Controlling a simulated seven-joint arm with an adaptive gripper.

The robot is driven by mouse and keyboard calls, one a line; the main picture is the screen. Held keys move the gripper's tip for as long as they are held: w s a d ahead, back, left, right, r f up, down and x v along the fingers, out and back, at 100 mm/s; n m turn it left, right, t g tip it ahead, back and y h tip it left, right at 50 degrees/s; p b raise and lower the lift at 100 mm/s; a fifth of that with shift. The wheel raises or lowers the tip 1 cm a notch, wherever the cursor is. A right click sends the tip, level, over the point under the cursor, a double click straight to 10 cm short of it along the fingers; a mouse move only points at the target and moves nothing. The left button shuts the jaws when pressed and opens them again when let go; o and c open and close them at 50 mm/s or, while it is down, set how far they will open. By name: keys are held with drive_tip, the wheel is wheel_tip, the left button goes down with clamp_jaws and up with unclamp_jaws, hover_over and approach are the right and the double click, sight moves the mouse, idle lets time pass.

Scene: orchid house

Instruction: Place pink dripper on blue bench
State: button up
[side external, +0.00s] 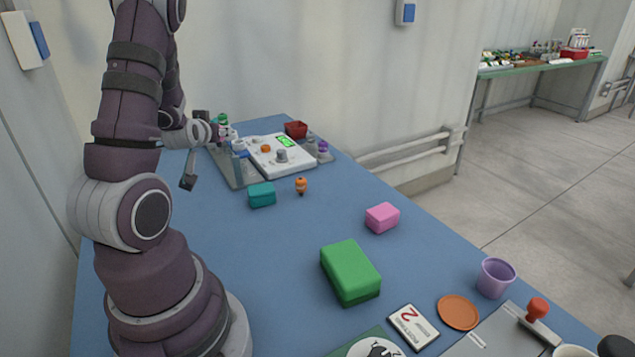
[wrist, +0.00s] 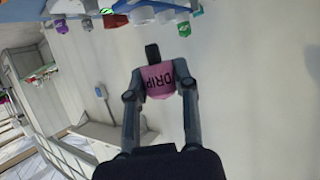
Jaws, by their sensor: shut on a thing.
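The pink dripper (wrist: 160,84), with dark lettering and a black end, is between the two fingers of my gripper (wrist: 159,76) in the wrist view. My gripper is shut on it. The blue bench (side external: 245,285) fills most of the side view, and a part of it shows at the top of the wrist view. In the side view my arm reaches to the far left end of the bench. There my gripper is small and partly hidden among other things, so its gap to the bench is hard to judge.
At the far end stand a white device with a green display (side external: 284,158) and a red container (side external: 296,130). A teal block (side external: 262,195), orange figure (side external: 301,186), pink block (side external: 382,217) and green block (side external: 350,272) stand nearer. The bench's middle left is clear.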

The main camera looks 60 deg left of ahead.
drive_tip(key=w+d+r+m+t+h, duration=0.2)
drive_tip(key=w+d+m+t+h, duration=0.35)
drive_tip(key=w+d, duration=0.8)
drive_tip(key=w+d+r+m+t+h, duration=0.1)
drive_tip(key=w+d+m+h, duration=0.15)
drive_tip(key=d, duration=0.65)
drive_tip(key=w+d+r+m+t+h, duration=0.15)
drive_tip(key=d+m+h, duration=0.25)
drive_tip(key=d, duration=0.5)
drive_tip(key=s+a+f+n+g+y, duration=0.1)
drive_tip(key=s+a+n+g+y, duration=0.2)
drive_tip(key=a, duration=0.6)
drive_tip(key=s+a+f+n+y, duration=0.1)
drive_tip(key=a+n+y, duration=0.25)
drive_tip(key=a, duration=0.55)
drive_tip(key=s+a+f+n+g+y, duration=0.1)
drive_tip(key=s+a+n, duration=0.1)
drive_tip(key=s+a, duration=0.2)
drive_tip(key=s+a+n+g+y, duration=0.1)
drive_tip(key=s+a+g+y, duration=0.1)
drive_tip(key=s+a, duration=0.3)
drive_tip(key=s+a+f+n+g+y, duration=0.1)
drive_tip(key=s+a+n+g+y, duration=0.1)
drive_tip(key=s+a, duration=0.2)
drive_tip(key=shift+s+a+f+n+y, duration=0.25)
drive_tip(key=shift+s+a+f+n, duration=0.1)
drive_tip(key=shift+s, duration=0.25)
